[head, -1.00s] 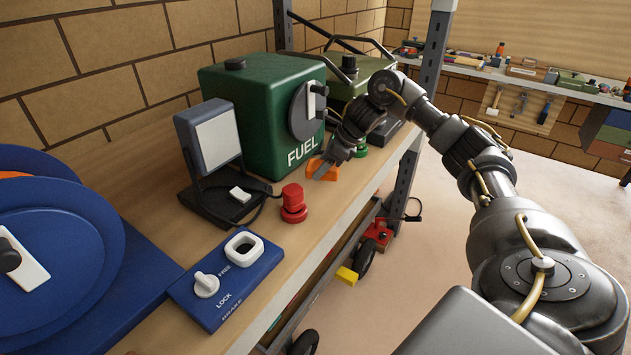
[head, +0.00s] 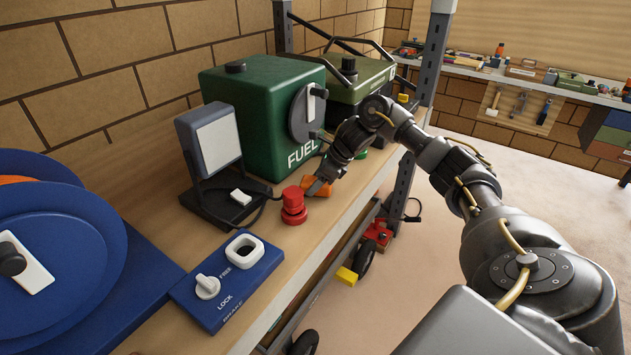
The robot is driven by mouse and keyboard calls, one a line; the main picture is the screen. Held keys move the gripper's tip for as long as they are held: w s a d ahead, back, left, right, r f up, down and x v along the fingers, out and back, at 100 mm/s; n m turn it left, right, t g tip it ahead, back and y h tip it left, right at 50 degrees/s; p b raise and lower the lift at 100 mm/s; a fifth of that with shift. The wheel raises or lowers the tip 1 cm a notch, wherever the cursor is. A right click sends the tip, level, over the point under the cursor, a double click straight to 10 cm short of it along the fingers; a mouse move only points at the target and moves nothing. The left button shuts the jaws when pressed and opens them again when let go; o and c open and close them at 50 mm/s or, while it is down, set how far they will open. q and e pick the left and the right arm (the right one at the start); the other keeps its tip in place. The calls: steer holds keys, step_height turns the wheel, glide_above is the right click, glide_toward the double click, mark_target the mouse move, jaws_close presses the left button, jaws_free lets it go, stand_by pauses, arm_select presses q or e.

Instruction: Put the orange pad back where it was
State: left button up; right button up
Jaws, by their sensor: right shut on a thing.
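The orange pad (head: 313,185) is small and sits at the fingers of my right gripper (head: 318,187), which is shut on it. The fingers and wrist hide part of the pad. The pad is low over the wooden shelf, in front of the green fuel box (head: 262,117) and just behind the red button-like piece (head: 293,204). I cannot tell whether the pad touches the shelf. My left gripper is not in view.
A dark lamp-like stand (head: 212,155) with a cable is left of the pad. A blue brake panel (head: 228,281) and a large blue reel (head: 55,250) stand nearer. An olive box (head: 361,79) is behind the wrist. The wooden shelf (head: 150,215) has a free front strip.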

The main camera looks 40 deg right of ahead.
steer(key=o, duration=0.6)
steer(key=shift+f, duration=0.2)
steer(key=o, duration=0.5)
steer(key=shift+c, duration=0.2)
steer(key=shift+r, duration=0.1)
steer(key=shift+r, duration=0.2)
steer(key=shift+s+d+r, duration=0.1)
steer(key=shift+d+r, duration=0.1)
steer(key=v, duration=1.1)
steer(key=shift+p, duration=0.45)
steer(key=shift+s+r, duration=0.1)
steer(key=shift+r, duration=0.05)
